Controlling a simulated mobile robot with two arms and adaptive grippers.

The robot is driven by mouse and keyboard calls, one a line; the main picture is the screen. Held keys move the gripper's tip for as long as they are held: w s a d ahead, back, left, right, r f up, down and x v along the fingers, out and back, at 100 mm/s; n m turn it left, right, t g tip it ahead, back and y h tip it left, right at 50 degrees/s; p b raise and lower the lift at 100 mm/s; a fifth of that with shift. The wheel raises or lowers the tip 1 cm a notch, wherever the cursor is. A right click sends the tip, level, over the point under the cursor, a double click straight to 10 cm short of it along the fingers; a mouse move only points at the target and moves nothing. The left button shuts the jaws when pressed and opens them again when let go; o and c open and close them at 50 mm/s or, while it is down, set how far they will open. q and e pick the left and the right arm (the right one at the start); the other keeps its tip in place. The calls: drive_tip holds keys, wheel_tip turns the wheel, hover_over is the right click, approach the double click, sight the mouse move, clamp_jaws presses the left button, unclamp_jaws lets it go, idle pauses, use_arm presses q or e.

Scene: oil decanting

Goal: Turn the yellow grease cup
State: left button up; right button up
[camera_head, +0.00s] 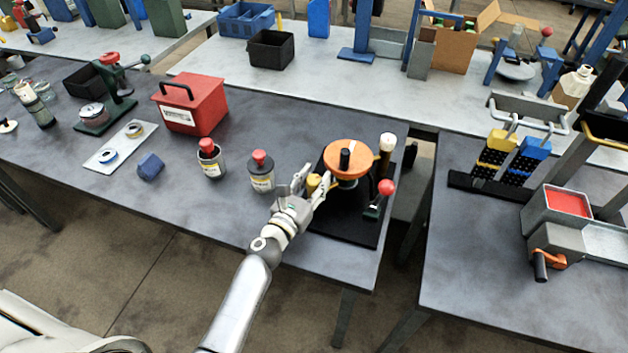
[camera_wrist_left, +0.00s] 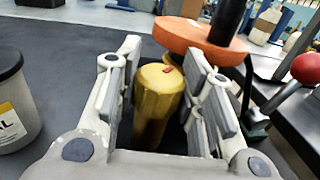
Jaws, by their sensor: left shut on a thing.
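The yellow grease cup (camera_head: 313,183) stands upright at the left side of a black base plate (camera_head: 341,228), close to an orange handwheel (camera_head: 348,159) with a black knob. In the left wrist view the cup (camera_wrist_left: 157,100) is a yellow cylinder with a small red mark on its top. My left gripper (camera_head: 312,179) comes in from the front left and is shut on the cup, one finger on each side. In the left wrist view the gripper (camera_wrist_left: 164,75) shows its grey pads flanking the cup. The cup's foot is hidden. My right gripper is not in view.
A grey can with a red top (camera_head: 261,173) stands just left of my gripper; another red-topped can (camera_head: 211,160) is farther left. A red-knobbed lever (camera_head: 384,188) and a cream-knobbed post (camera_head: 387,144) stand right of the handwheel. The table's front is clear.

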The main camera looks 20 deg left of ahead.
use_arm(q)
drive_tip(key=shift+m+h, duration=0.5)
drive_tip(key=shift+h, duration=0.1)
drive_tip(key=shift+a+m+g+h, duration=0.1)
drive_tip(key=shift+m+g+h, duration=0.4)
drive_tip(key=shift+h, duration=0.4)
drive_tip(key=shift+f+m+g+h+b, duration=0.2)
drive_tip(key=shift+m+g+h+b, duration=0.3)
drive_tip(key=shift+m+h, duration=0.5)
drive_tip(key=m+g+h+b, duration=0.2)
drive_tip(key=m+h+b, duration=0.1)
drive_tip(key=h, duration=0.1)
drive_tip(key=shift+f+g, duration=0.1)
drive_tip(key=shift+g, duration=0.3)
drive_tip(key=shift+r+m+g+h+b, duration=0.2)
drive_tip(key=shift+m+g+h+b, duration=1)
drive_tip(key=shift+g+h+b, duration=0.3)
drive_tip(key=o, duration=1)
drive_tip(key=shift+o, duration=0.2)
